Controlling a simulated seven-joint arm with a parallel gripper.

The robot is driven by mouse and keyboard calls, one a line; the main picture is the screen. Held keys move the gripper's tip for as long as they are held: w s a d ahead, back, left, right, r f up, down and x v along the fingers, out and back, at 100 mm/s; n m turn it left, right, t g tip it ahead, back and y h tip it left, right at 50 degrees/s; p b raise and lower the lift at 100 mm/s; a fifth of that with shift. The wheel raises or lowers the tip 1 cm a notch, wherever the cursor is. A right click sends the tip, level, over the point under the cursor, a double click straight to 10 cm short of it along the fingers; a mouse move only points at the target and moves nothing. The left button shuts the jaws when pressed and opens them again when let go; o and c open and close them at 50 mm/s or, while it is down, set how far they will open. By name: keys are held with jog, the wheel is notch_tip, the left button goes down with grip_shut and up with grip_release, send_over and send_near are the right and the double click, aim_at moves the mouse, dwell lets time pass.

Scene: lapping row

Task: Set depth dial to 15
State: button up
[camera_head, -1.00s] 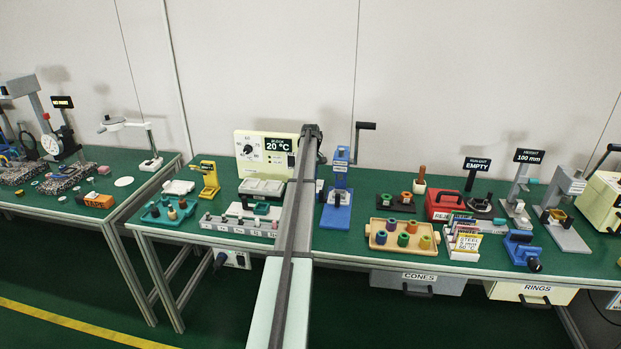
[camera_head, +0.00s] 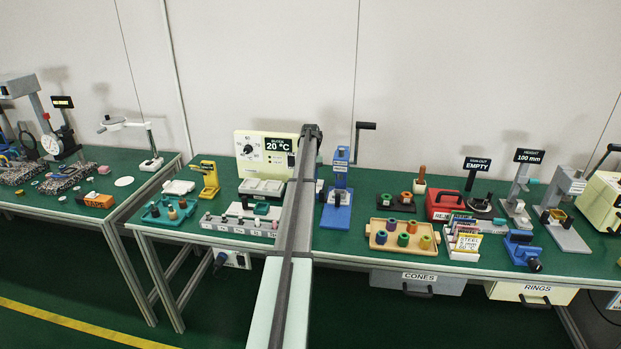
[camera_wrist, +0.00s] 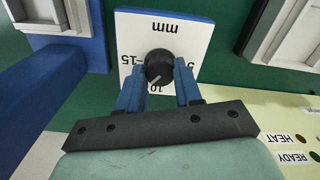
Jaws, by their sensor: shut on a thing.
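The depth dial is a black round knob (camera_wrist: 159,66) with a white pointer line, on a white scale plate (camera_wrist: 190,30) marked mm, 5, 10 and 15. The plate appears upside down in the wrist view. The pointer is aimed toward the bottom of that view, near the 10 and slightly to the 15 side. My gripper (camera_wrist: 159,76) is shut on the knob, with one blue finger on each side. The fingers cover part of the scale, including part of the 5. In the head view my arm hides the gripper and the dial.
A cream panel (camera_wrist: 295,120) with HEAT and READY labels lies close at lower right in the wrist view. A blue block (camera_wrist: 75,50) stands close on the left. In the head view, a blue stand with a crank (camera_head: 338,190) is right of my arm.

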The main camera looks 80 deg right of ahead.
jog(key=m, duration=0.5)
jog(key=shift+m, duration=2.5)
jog(key=o, duration=1)
jog(key=shift+o, duration=0.2)
notch_tip(320, 180, up, 14)
jog(key=shift+f, duration=0.1)
